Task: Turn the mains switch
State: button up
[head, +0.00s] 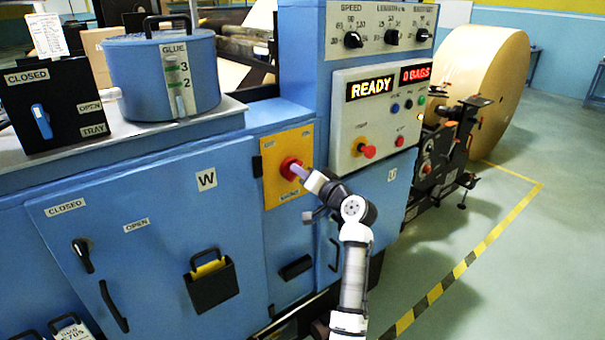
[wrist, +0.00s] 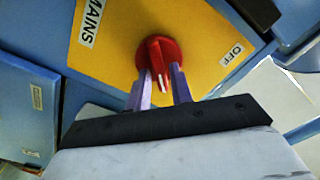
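The mains switch is a red rotary knob (head: 290,168) on a yellow plate (head: 283,192) at the machine's front. In the wrist view, the knob (wrist: 157,55) has a raised red handle with a white pointer line, pointing down in the picture. A MAINS label (wrist: 92,22) is at the plate's left and an OFF label (wrist: 232,54) at its right. My gripper (head: 298,171) reaches the knob from the front right. The other plate labels are too small to read.
A panel to the upper right has a lit READY display (head: 370,88) and a red knob (head: 368,151). A blue glue pot (head: 165,75) stands at the upper left. A large paper roll (head: 485,75) is behind right. The floor at right is clear.

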grip_shut()
jog(key=shift+f+n+b, duration=0.15)
jog(key=shift+n+b, duration=0.15)
jog(key=shift+b, duration=0.5)
jog(key=n+b, duration=0.5)
jog(key=b, duration=0.1)
jog(key=n+b, duration=0.6)
jog(key=b, duration=0.1)
jog(key=n+b, duration=0.6)
jog(key=b, duration=0.1)
jog(key=shift+s+a, duration=0.25)
jog(key=shift+a, duration=0.1)
jog(key=shift+n, duration=0.3)
